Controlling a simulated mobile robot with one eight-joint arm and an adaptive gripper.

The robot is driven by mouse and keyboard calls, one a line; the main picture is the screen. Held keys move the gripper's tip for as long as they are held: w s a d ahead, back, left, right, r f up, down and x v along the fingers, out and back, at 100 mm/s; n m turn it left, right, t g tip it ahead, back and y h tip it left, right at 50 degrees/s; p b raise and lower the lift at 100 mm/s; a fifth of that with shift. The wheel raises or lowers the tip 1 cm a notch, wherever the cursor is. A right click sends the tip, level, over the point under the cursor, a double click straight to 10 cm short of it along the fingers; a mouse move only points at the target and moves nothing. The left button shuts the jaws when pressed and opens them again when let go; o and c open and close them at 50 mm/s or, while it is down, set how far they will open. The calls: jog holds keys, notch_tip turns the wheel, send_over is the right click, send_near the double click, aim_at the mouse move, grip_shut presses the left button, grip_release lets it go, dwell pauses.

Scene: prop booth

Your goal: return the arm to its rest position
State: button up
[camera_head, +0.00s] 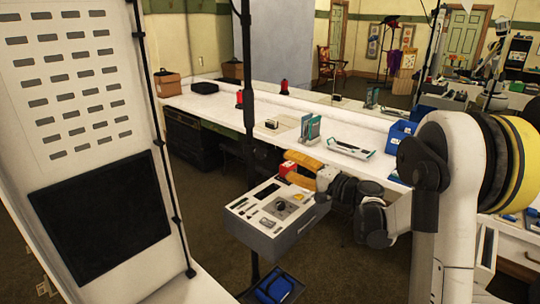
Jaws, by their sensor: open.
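My arm (455,200) is white with black joints and a yellow band, and it reaches in from the right. It bends back across the middle of the view. My gripper (287,167) is at its end, with orange-yellow fingers pointing left, spread apart and open. A small red thing (288,169) shows between the fingers; I cannot tell whether it touches them or lies beyond. The gripper is at the back right of a grey control box (290,238) with a knob and buttons, and overlaps its far edge in the picture.
A long white counter (215,104) runs behind the arm. It bears red items, a teal-edged stand (311,128), a flat device (351,149) and blue bins (401,132). A tall white panel (80,75) stands left. A blue item (275,288) is low in front. Dark floor is open.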

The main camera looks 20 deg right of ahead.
jog(key=s+a+n+g+h, duration=0.4)
jog(key=s+a+n+g, duration=0.15)
jog(key=s+a, duration=0.75)
jog(key=s+d+f+n+g+h, duration=0.1)
jog(key=s+d+f+h, duration=0.1)
jog(key=s, duration=0.9)
jog(key=s+d+f+n+g+h, duration=0.1)
jog(key=s+d+f+n+h, duration=0.1)
jog(key=s, duration=0.9)
jog(key=shift+s+d+f+h, duration=0.15)
jog(key=shift+d+f+h, duration=0.3)
jog(key=shift+d+h, duration=0.6)
